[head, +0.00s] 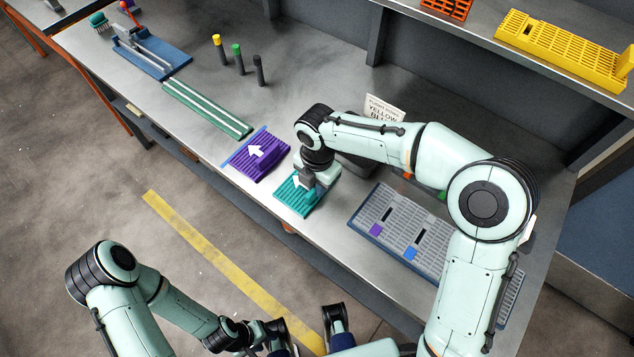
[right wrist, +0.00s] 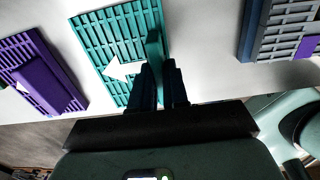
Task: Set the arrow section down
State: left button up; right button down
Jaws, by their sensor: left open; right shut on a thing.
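The teal arrow section (head: 293,201) is a slatted plate with a white arrow, at the table's front edge in the head view. In the right wrist view the same teal section (right wrist: 102,45) has an upright fin between my fingers. My right gripper (head: 308,178) is shut on this fin; its fingers (right wrist: 158,88) show in the right wrist view. The plate is low over the table or on it; I cannot tell whether it touches. My left gripper (head: 308,335) is open and empty, off the table at the bottom of the head view.
A purple arrow section (head: 258,155) lies left of the teal one, with a small gap. Beyond it are a green striped strip (head: 207,108) and a blue base (head: 152,57). A grey slotted tray (head: 447,232) is at right.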

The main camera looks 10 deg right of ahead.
jog(key=shift+f, duration=0.1)
jog(key=c, duration=1.1)
grip_release()
notch_tip(320, 180, up, 12)
jog(key=shift+r+p, duration=0.15)
jog(key=shift+p, duration=0.95)
